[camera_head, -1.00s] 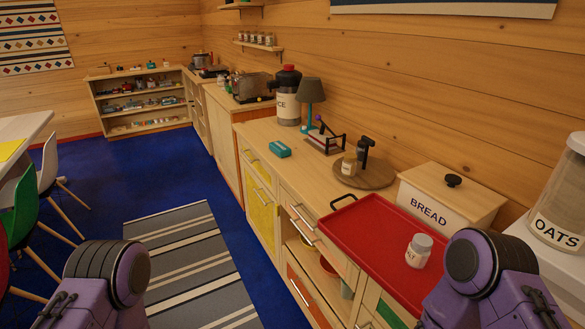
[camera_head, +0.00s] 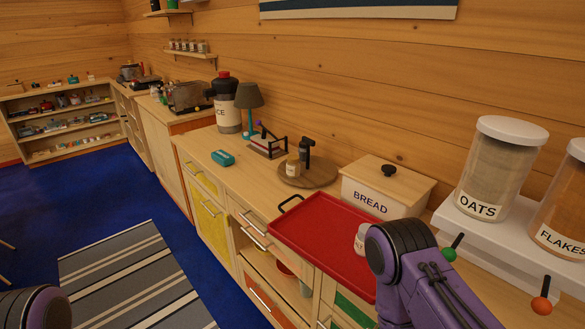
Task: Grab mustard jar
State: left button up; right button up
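No jar with a readable mustard label shows. A small tan jar (camera_head: 293,166) stands on the round wooden board (camera_head: 314,181) on the counter, beside a dark pump-topped item (camera_head: 306,152); I cannot tell what it holds. A white-lidded jar (camera_head: 360,240) stands on the red tray (camera_head: 310,235), partly hidden behind my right arm, its label only partly visible. Purple links of my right arm show at the lower right and a bit of my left arm at the lower left corner. Neither gripper is in view.
A bread box (camera_head: 385,190) stands behind the tray. Large oats (camera_head: 495,170) and flakes (camera_head: 562,215) containers stand on a white dispenser at right. A teal box (camera_head: 222,158), lamp (camera_head: 247,97) and juice dispenser (camera_head: 226,105) are farther along. Blue floor with a striped rug (camera_head: 130,280) is open at left.

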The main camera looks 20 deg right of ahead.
aim_at(294, 165)
jog(key=u, duration=1.4)
jog(key=i, duration=2.3)
jog(key=z, duration=3.25)
